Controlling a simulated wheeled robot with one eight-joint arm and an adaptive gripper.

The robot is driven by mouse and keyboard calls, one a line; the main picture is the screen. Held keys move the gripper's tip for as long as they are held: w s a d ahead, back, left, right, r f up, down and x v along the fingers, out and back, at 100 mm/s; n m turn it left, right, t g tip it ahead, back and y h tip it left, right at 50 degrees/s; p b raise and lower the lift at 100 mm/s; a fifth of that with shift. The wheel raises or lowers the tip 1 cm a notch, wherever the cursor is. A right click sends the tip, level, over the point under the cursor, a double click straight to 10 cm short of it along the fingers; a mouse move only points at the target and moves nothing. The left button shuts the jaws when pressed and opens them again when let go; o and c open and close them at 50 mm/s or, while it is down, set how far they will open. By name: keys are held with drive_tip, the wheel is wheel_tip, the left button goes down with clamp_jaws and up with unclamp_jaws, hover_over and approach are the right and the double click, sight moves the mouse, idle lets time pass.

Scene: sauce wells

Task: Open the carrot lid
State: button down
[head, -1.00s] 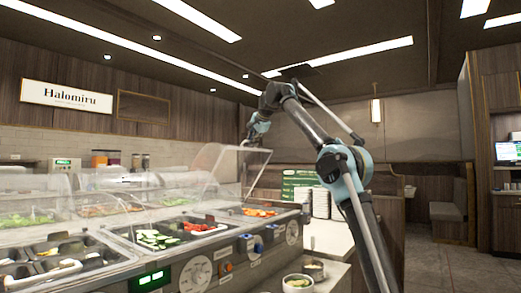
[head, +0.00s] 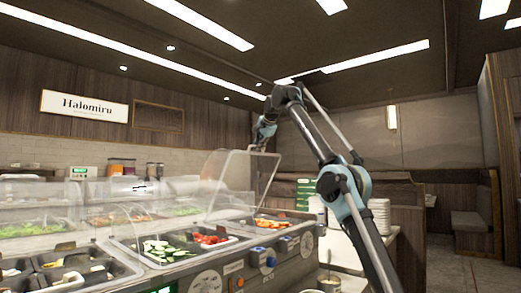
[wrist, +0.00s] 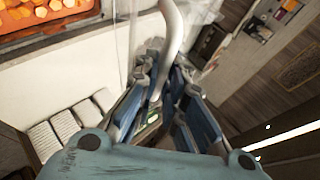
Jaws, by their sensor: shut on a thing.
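The carrot lid (head: 246,182) is a clear panel with a thin frame, standing raised and tilted above the counter in the head view. Orange carrot pieces (head: 272,224) lie uncovered in the well below it; they also show at the upper left of the wrist view (wrist: 45,12). My gripper (head: 262,146) is at the top edge of the lid. In the wrist view my gripper (wrist: 158,92) has its fingers closed around a pale curved bar (wrist: 172,30), the lid's handle. The exact finger contact is partly hidden.
Other wells hold cucumber and red pieces (head: 208,239) to the left of the carrots. Clear covers (head: 90,195) stand along the counter. Stacked white plates (head: 380,216) and green boxes (head: 308,192) are right of the lid. The air above the lid looks free.

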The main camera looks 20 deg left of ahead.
drive_tip(key=c, duration=1.9)
unclamp_jaws()
drive_tip(key=shift+c, duration=0.2)
drive_tip(key=shift+d+r, duration=0.1)
drive_tip(key=s+d+r, duration=0.1)
drive_tip(key=s+d, duration=0.7)
drive_tip(key=s, duration=0.3)
drive_tip(key=shift+s+d+r, duration=0.2)
drive_tip(key=shift+d+r, duration=0.05)
drive_tip(key=shift+r, duration=0.1)
